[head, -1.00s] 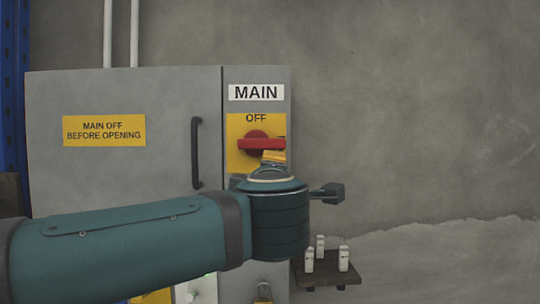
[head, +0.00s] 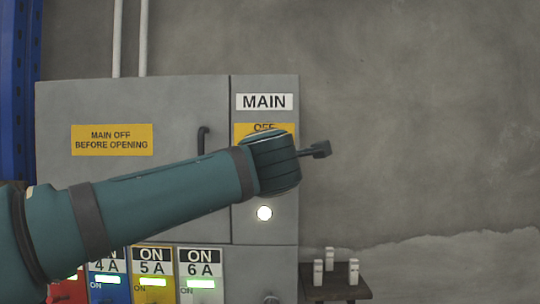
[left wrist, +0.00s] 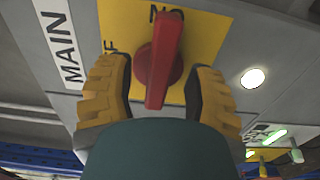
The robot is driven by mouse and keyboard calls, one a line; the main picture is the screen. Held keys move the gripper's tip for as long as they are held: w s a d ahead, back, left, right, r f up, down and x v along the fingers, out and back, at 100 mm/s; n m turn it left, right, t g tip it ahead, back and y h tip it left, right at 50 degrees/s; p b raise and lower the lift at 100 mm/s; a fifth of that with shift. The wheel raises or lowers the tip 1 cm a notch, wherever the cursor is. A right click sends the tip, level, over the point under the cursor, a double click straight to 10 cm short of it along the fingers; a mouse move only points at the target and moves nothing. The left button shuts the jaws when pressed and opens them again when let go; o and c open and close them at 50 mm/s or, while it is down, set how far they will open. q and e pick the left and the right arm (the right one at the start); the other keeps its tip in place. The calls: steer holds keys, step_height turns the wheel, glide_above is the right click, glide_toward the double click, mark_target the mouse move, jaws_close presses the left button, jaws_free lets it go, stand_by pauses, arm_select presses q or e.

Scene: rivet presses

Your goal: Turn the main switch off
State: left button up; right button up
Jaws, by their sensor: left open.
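The main switch's red handle (left wrist: 163,60) sits on a yellow plate (left wrist: 200,22) in the left wrist view. The handle lies along the horizontal of the panel, with one end beside the ON label. My left gripper (left wrist: 160,72) is open, its yellow fingers on either side of the handle; I cannot tell whether they touch it. In the head view my left arm covers the handle and the fingers. Only the top of the yellow plate (head: 285,128) with part of "OFF" shows there, under the MAIN label (head: 264,102). My right gripper is out of view.
The grey cabinet (head: 65,190) has a black door handle (head: 202,139). A lit white lamp (head: 264,213) is below the switch. Several lit ON units line the bottom. A small dark shelf (head: 335,290) with white pieces stands at lower right. Bare wall is to the right.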

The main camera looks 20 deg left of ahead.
arm_select(q)
steer(key=shift+x, duration=0.8)
jaws_close()
steer(key=shift+s, duration=0.1)
